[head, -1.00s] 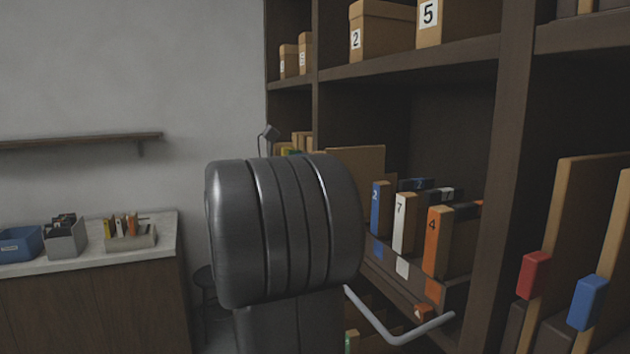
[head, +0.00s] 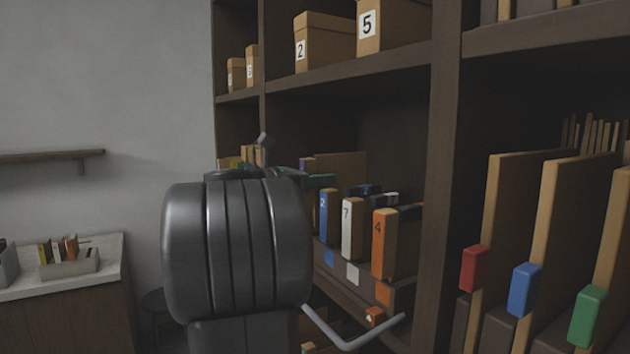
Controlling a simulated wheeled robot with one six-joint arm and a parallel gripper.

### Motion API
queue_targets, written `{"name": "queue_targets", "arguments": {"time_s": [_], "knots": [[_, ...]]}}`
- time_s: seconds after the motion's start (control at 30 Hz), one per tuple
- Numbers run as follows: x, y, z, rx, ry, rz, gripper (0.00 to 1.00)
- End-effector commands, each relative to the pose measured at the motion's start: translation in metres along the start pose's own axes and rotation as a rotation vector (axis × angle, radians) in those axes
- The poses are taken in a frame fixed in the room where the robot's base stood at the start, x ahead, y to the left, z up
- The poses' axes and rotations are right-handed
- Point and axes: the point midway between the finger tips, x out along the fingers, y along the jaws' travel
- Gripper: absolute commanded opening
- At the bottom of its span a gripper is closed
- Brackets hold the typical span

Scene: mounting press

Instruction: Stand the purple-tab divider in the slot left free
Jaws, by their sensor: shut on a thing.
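The purple-tab divider (head: 342,165) is a flat brown board behind my arm, with its purple tab (head: 306,164) at its left end. My gripper (head: 292,174) shows only as a dark part at the tab. It is shut on the divider; its fingertips are mostly hidden by my own arm link. The divider appears upright in front of the middle bay. In the right bay stand brown dividers with a red tab (head: 475,268), a blue tab (head: 525,290) and a green tab (head: 587,315). I cannot tell which slot is free.
Binders numbered 2 (head: 326,216), 7 (head: 347,228) and 4 (head: 384,244) stand in the middle bay. A dark upright (head: 447,180) separates it from the right bay. Numbered boxes (head: 392,25) sit on the shelf above. A counter (head: 62,264) with a bin is at left.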

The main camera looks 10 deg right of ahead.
Motion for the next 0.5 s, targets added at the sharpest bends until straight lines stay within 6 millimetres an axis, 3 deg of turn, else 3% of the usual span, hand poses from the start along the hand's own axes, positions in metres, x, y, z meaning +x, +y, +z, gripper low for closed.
{"name": "queue_targets", "arguments": {"time_s": [0.5], "knots": [[-0.0004, 0.0001, -0.0078, -0.001, 0.0, 0.0, 0.0]]}}
